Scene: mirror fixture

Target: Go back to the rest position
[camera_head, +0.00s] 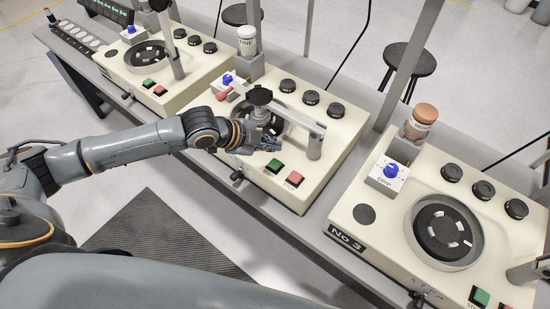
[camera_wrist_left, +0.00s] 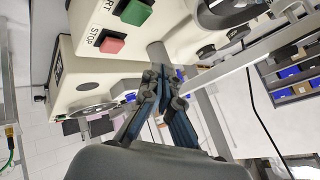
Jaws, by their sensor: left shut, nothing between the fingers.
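My left arm reaches in from the left over the middle cream machine (camera_head: 325,150). Its gripper (camera_head: 273,146) is shut and empty, just above the machine's top, behind the green button (camera_head: 274,166) and the red button (camera_head: 294,178). The gripper covers part of the round bowl there. In the left wrist view the fingers (camera_wrist_left: 160,82) are closed together, with the green START button (camera_wrist_left: 136,12) and the red STOP button (camera_wrist_left: 113,45) beyond them at the upper left. Nothing is between the fingers. My right gripper does not show.
A metal swing arm (camera_head: 290,114) with a post (camera_head: 315,141) stands close to the left gripper. Another machine (camera_head: 375,232), marked No 3, is at right, and one (camera_head: 185,70) is at the far left. Open floor (camera_head: 205,215) lies in front of the bench.

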